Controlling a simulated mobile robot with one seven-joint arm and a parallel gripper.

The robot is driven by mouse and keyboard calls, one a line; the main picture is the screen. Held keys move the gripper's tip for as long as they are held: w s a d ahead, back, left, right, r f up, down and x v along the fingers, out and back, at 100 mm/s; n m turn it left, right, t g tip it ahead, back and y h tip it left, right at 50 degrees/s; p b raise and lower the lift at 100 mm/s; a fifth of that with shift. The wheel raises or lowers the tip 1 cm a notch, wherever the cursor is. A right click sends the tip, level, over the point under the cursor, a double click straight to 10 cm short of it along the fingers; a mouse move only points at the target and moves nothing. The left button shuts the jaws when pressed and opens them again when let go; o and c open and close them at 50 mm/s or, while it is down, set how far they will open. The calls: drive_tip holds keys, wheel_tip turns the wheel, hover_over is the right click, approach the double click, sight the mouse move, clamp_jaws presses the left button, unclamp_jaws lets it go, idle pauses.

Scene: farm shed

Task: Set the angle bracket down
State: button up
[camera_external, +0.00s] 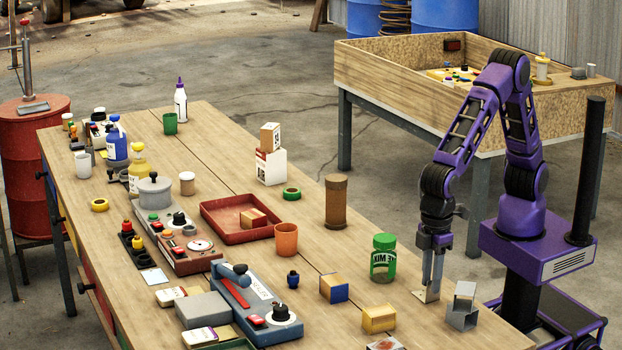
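My gripper (432,282) points straight down over the right front part of the wooden workbench (360,225). Its fingers are close together, with the angle bracket (424,296) between their tips. The bracket is a small, thin, pale metal piece, partly hidden by the fingers. It is at or just above the bench top; I cannot tell whether it touches.
A grey metal piece (462,312) stands just right of my gripper. A green jar (383,262), a yellow-sided block (378,319) and a blue-and-wood block (334,288) stand to the left. A brown cylinder (336,202) is farther back. Bare bench lies between them.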

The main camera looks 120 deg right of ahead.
wheel_tip(320, 180, up, 11)
drive_tip(key=p, duration=0.1)
drive_tip(key=shift+f+p, duration=0.15)
drive_tip(key=shift+p, duration=0.2)
